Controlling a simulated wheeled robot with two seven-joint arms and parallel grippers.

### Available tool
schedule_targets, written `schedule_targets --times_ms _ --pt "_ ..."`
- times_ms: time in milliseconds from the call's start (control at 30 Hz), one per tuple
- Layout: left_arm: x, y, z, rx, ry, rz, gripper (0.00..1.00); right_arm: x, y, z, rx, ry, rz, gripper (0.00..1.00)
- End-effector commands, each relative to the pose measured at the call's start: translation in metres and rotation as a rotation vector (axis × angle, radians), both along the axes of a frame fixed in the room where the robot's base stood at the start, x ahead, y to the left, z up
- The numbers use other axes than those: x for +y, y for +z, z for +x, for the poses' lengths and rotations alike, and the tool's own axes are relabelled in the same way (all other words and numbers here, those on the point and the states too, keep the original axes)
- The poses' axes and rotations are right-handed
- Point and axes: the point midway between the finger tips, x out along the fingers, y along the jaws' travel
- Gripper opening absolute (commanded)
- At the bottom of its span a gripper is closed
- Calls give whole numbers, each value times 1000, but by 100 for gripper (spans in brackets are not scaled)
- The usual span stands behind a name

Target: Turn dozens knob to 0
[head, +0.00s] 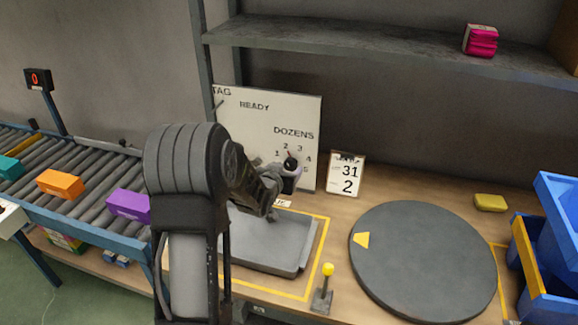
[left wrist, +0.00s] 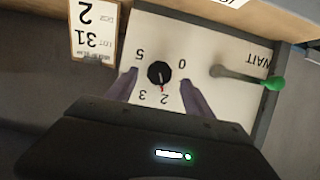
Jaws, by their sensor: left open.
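The DOZENS knob (head: 290,164) is a small black dial on the white upright panel (head: 245,125). In the left wrist view, where the panel looks upside down, the knob (left wrist: 158,72) has a red pointer at 2. The labels 0, 2, 3 and 5 show there; the fingers seem to cover others. My left gripper (left wrist: 159,80) is open, with one finger on each side of the knob; I cannot tell whether they touch it. In the head view my left gripper (head: 283,178) is at the panel and partly covers the dial. My right gripper is not in view.
A lever with a green tip (left wrist: 273,83) sits on the panel near WAIT. Below are a grey tray (head: 265,243), a yellow-topped lever (head: 326,280) and a dark turntable (head: 425,265). A conveyor (head: 85,185) is at left, blue bins (head: 560,210) at right.

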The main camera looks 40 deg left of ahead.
Motion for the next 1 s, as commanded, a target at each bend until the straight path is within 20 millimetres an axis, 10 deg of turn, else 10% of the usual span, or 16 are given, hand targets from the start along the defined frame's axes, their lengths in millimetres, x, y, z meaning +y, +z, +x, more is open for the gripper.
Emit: schedule_targets --times_ms 600,1000 --pt "11 -15 34 -2 -1 -1 60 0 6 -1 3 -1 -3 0" --pt "11 -15 34 0 -1 0 28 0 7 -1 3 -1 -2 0"
